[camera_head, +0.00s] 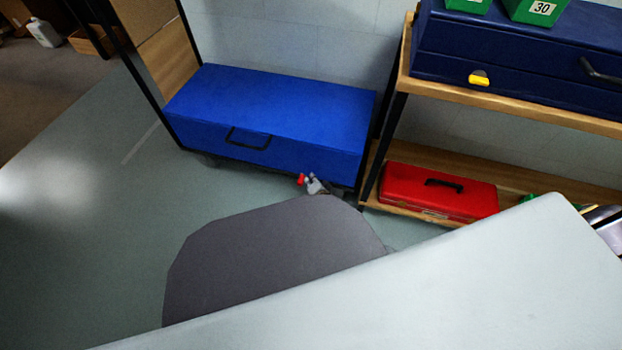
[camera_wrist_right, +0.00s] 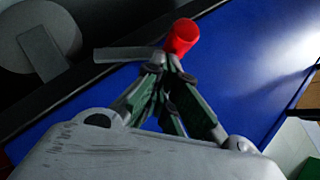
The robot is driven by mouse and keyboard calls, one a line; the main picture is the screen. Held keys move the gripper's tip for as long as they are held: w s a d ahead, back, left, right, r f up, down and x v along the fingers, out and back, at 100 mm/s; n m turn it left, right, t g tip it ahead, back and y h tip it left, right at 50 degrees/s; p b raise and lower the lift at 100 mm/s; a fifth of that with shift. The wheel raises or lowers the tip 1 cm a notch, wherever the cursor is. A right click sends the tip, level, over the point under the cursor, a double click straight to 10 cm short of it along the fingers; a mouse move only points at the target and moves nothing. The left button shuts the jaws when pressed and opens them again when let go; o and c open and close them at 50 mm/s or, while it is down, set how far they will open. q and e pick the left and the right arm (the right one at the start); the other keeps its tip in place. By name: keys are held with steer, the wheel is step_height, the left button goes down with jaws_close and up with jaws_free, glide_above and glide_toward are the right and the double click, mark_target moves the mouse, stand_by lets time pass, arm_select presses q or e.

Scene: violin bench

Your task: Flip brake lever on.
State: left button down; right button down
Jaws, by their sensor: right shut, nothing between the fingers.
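The brake lever shows in the right wrist view as a flat grey bar (camera_wrist_right: 122,54) ending in a red knob (camera_wrist_right: 181,37), in front of the blue chest. In the head view the red knob (camera_head: 301,179) is a small spot at the chest's lower front edge. My right gripper (camera_wrist_right: 172,62) is shut and empty, its fingertips right at the knob; whether they touch it I cannot tell. In the head view my right gripper (camera_head: 314,184) shows only as a small grey piece beside the knob, the rest hidden. My left gripper is not in view.
The blue chest (camera_head: 270,98) with a black handle stands low against the wall. A dark wheel (camera_wrist_right: 38,45) shows beside the lever. A wooden shelf (camera_head: 500,98) at the right holds a red toolbox (camera_head: 420,192) below. The floor at the left is clear.

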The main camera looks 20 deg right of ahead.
steer(key=shift+a+g+p, duration=0.4)
steer(key=shift+a+p, duration=0.05)
steer(key=shift+p, duration=0.8)
steer(key=shift+a+n, duration=0.3)
steer(key=shift+a, duration=0.05)
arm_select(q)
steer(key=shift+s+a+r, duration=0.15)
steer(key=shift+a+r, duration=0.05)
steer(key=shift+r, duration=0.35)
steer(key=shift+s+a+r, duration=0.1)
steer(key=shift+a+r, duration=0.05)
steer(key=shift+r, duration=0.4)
arm_select(e)
steer(key=shift+w+f, duration=0.1)
steer(key=shift+f, duration=0.15)
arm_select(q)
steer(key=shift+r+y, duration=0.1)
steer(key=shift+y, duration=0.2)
arm_select(e)
steer(key=shift+r, duration=0.1)
